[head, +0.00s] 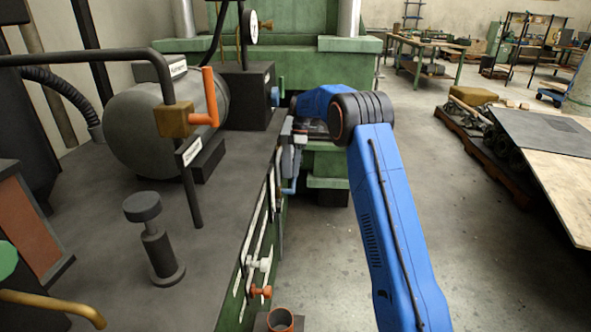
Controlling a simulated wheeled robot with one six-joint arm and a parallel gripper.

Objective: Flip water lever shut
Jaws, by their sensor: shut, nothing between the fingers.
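My gripper (289,163) is small and grey in the head view, at the far end of my blue arm. It is shut and empty, beside the right side of the green machine bench. A light blue handle (291,188) shows just below it; I cannot tell whether they touch. An orange lever (210,97) stands upright on a brass valve (175,119) on a dark pipe. A small blue lever (275,96) and a green one (282,86) sit on the dark box behind. The label plates are too small to read, so which lever is for water is unclear.
A grey motor drum (150,125) and a dark knobbed post (157,245) stand on the dark bench top (105,230). White rods and an orange knob (260,292) line its side. Open floor (480,255) lies right, with a loaded pallet (490,150) beyond.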

